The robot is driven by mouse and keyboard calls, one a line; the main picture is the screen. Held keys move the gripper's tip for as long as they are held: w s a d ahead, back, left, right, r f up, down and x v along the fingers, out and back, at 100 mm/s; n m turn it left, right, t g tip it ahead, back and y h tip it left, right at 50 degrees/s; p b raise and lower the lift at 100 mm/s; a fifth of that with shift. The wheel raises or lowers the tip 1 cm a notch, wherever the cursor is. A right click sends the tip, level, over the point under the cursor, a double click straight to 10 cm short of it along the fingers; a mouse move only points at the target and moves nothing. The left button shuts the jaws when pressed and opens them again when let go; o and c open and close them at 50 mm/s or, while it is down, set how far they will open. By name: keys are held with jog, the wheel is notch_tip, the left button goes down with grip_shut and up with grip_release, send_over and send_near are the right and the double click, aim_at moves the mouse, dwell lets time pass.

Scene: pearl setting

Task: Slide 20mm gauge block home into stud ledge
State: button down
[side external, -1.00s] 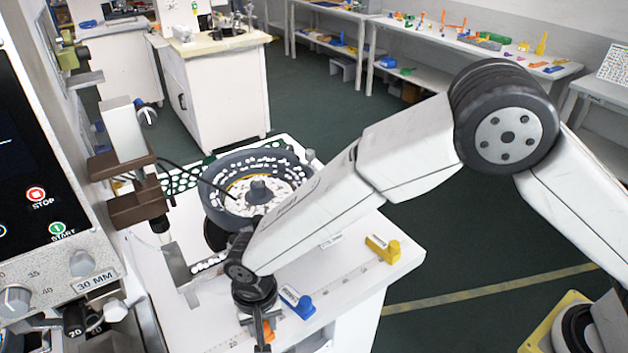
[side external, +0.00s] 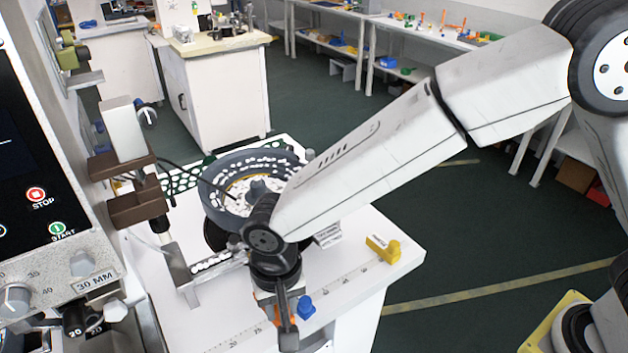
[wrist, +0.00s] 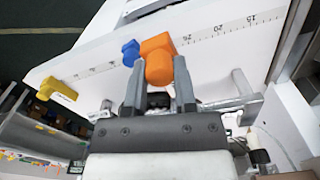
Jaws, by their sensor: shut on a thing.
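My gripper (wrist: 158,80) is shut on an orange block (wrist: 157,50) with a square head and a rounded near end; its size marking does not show. In the side view my gripper (side external: 286,322) points down near the front of the white bench, and a little orange (side external: 277,316) shows beside its fingers. A blue block (wrist: 130,52) stands just left of the orange one in the wrist view and also shows in the side view (side external: 305,307). I cannot pick out the stud ledge with certainty.
A yellow block (side external: 382,248) stands at the bench's right corner. A printed scale (side external: 345,284) runs along the bench front. A grey bowl feeder (side external: 228,205) with white pieces and a metal track (side external: 190,270) stand behind. A control panel (side external: 40,200) is at the left.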

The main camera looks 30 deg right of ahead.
jog(key=s+d+r, duration=0.5)
jog(key=s, duration=0.3)
jog(key=shift+d, duration=0.4)
jog(key=shift+w+f, duration=0.1)
jog(key=shift+w, duration=0.05)
dwell(0.3)
jog(key=w+d+f, duration=0.3)
jog(key=w+d, duration=0.4)
jog(key=d, duration=0.4)
jog(key=shift+w+d+f+m, duration=0.15)
jog(key=shift+d+m, duration=0.05)
jog(key=shift+m, duration=0.2)
jog(key=shift+w, duration=0.1)
jog(key=shift+w, duration=1.85)
jog(key=shift+w+f, duration=0.2)
jog(key=shift+w, duration=1.2)
jog(key=shift+w, duration=0.75)
jog(key=shift+w, duration=0.15)
dwell(0.3)
